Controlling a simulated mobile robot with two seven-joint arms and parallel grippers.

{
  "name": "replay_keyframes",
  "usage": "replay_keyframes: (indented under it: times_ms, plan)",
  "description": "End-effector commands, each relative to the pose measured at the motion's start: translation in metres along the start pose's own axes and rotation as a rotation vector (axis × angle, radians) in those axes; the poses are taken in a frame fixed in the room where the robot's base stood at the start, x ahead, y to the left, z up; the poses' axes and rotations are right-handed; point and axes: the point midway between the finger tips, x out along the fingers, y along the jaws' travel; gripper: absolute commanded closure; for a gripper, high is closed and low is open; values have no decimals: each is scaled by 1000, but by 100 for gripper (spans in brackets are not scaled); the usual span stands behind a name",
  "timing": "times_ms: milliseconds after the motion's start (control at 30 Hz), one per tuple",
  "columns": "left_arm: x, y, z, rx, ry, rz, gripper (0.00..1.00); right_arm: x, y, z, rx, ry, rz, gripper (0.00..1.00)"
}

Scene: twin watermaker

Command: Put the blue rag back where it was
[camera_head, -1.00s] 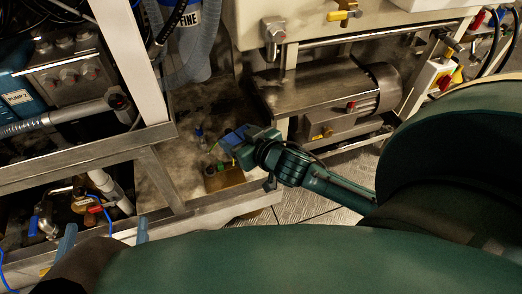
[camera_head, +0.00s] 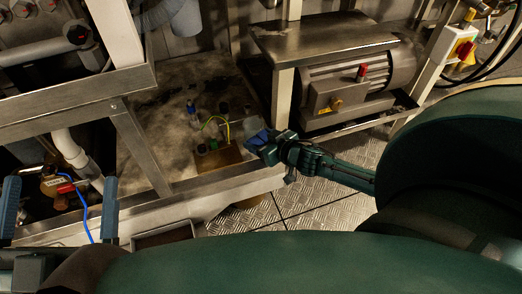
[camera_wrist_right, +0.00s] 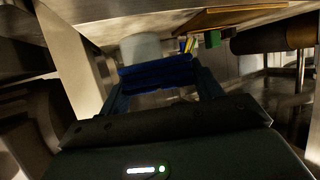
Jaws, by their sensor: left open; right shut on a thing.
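The blue rag (camera_head: 257,141) is in my right gripper (camera_head: 266,144), which is shut on it. In the right wrist view the rag (camera_wrist_right: 157,73) is a dark blue folded strip between the fingertips. The right gripper is at the front edge of a low metal shelf, just right of a brown block (camera_head: 218,158) with small coloured items around it. A whitish cylinder (camera_wrist_right: 140,46) shows behind the rag in the wrist view. My left gripper (camera_head: 60,212) is open and empty at the lower left, its two blue fingers wide apart.
A motor (camera_head: 350,75) under a steel cover (camera_head: 325,38) stands at the right behind the gripper. A metal frame post (camera_head: 140,150) rises left of the shelf. White pipe (camera_head: 68,147) and a blue cable (camera_head: 86,212) are at the left. Chequered floor plate (camera_head: 310,205) is clear in front.

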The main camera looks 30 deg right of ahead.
Motion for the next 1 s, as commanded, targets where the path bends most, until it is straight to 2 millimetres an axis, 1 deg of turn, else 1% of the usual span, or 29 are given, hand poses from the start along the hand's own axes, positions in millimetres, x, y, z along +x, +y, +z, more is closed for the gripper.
replay_keyframes:
  times_ms: [33, 100, 200, 333, 500, 633, 667, 900, 1000]
  plan:
    - [2, -2, -1, 29, 44, 5, 0, 5, 0, 13, 1, -2, 1, 81]
    - [5, -4, -8, 69, 103, 12, 0, 10, 1, 23, 0, -1, 1, 81]
    - [9, -7, -18, 109, 167, 19, 0, 14, 0, 32, 0, 0, 1, 81]
    - [11, -8, -25, 125, 194, 21, 0, 14, 1, 33, 0, 0, 1, 81]
    - [11, -8, -25, 124, 191, 21, 0, 14, 1, 32, 0, 0, 1, 81]
    - [11, -8, -25, 129, 200, 22, 0, 15, 1, 36, 0, -1, 1, 81]
    - [11, -8, -27, 131, 205, 22, 0, 15, 1, 36, 0, -1, 1, 35]
    - [11, -8, -27, 131, 204, 22, 0, 15, 1, 35, -1, -1, 1, 15]
    - [11, -8, -27, 130, 204, 22, 0, 15, 1, 35, -1, -1, 1, 14]
